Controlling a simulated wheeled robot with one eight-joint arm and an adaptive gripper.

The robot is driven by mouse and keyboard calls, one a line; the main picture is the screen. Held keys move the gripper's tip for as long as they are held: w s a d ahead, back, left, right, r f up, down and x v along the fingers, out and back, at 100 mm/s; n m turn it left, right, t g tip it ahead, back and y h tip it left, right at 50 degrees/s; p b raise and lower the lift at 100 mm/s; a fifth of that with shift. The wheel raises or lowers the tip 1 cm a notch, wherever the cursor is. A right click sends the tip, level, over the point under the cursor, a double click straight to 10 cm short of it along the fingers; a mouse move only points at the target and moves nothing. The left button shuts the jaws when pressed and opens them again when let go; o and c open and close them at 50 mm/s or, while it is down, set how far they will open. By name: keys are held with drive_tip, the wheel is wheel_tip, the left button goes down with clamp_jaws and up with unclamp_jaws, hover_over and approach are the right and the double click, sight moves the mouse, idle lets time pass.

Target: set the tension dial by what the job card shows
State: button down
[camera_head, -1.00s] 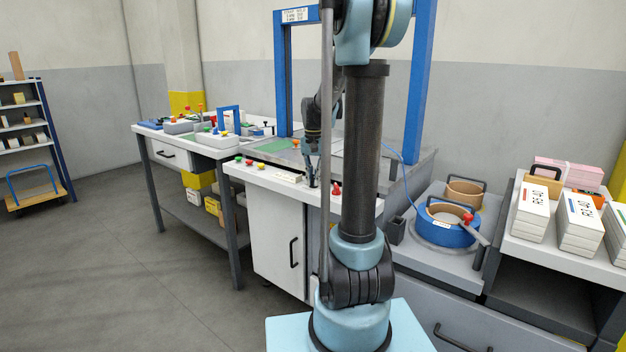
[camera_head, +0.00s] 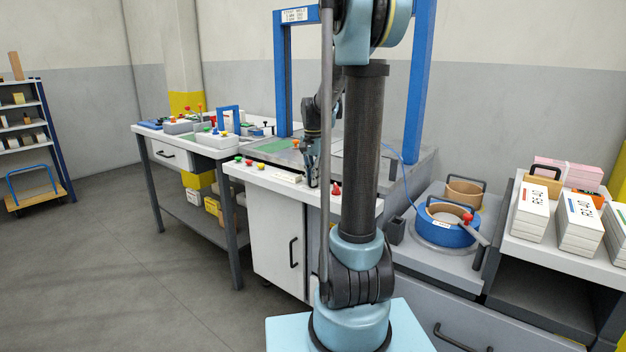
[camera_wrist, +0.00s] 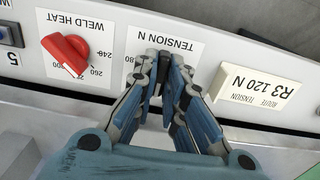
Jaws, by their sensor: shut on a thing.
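My gripper (camera_wrist: 167,62) is shut at the panel label "TENSION N" (camera_wrist: 171,43) in the wrist view. Its fingers close on the tension dial, which they hide, so its pointer and most of its scale cannot be read. The job card (camera_wrist: 254,95) is to the right in the wrist view, upside down, and reads "R3 120 N" with "ROUTE" and "TENSION". In the head view my gripper (camera_head: 311,183) reaches down to the front strip of the white bench (camera_head: 262,184).
A red weld heat dial (camera_wrist: 67,55) sits close left of the fingers in the wrist view. In the head view, green and red buttons (camera_head: 249,163) line the bench's front strip; a blue frame (camera_head: 417,95) stands behind.

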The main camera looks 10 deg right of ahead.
drive_tip(key=shift+w, duration=0.1)
drive_tip(key=c, duration=1.7)
unclamp_jaws()
drive_tip(key=shift+o, duration=0.2)
wheel_tip(320, 180, up, 12)
